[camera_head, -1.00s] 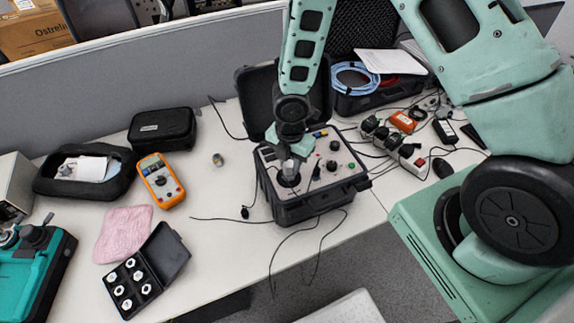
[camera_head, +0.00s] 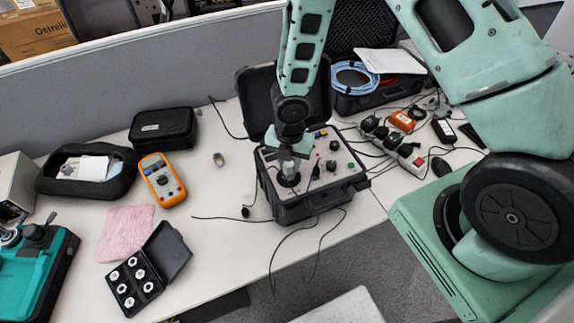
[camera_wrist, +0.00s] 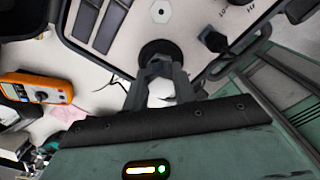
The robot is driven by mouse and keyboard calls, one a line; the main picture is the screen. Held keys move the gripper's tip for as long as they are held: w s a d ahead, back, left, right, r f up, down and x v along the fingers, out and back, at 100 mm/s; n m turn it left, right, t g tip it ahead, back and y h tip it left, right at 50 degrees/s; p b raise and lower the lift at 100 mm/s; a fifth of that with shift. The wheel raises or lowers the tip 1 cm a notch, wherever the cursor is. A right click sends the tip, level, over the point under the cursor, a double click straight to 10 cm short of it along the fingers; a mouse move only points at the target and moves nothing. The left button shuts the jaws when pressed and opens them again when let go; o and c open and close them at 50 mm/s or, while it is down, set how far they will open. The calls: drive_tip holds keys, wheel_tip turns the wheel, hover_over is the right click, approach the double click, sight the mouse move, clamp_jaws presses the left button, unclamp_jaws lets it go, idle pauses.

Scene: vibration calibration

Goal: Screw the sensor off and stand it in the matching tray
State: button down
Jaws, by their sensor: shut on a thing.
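My gripper (camera_head: 289,164) points down over the black calibrator box (camera_head: 318,203), above the round black mount on its light top panel. In the wrist view my gripper (camera_wrist: 161,88) has its fingers closed together over the black mount (camera_wrist: 160,52). It is shut on the sensor, which is mostly hidden between the fingers. I cannot tell whether the sensor is still seated on the mount. An open black case (camera_head: 152,306) at the lower left holds several white round pieces in compartments.
An orange multimeter (camera_head: 162,180), a pink cloth (camera_head: 124,232) and a small metal part (camera_head: 218,159) lie on the left. A power strip (camera_head: 413,163) and cables crowd the right.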

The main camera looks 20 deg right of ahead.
drive_tip(key=shift+w+a+f+n+p, duration=0.1)
drive_tip(key=shift+a+n+p, duration=0.1)
drive_tip(key=shift+n, duration=0.3)
drive_tip(key=shift+w+a+n+p, duration=0.1)
drive_tip(key=shift+a+n+p, duration=0.05)
drive_tip(key=shift+n, duration=0.35)
drive_tip(key=c, duration=1.1)
unclamp_jaws()
drive_tip(key=shift+o, duration=1)
drive_tip(key=shift+d, duration=0.15)
drive_tip(key=shift+d+m, duration=0.1)
drive_tip(key=shift+m, duration=0.2)
drive_tip(key=shift+d+m+b, duration=0.1)
drive_tip(key=shift+m+b, duration=0.5)
drive_tip(key=shift+m, duration=1.1)
drive_tip(key=shift+m, duration=0.3)
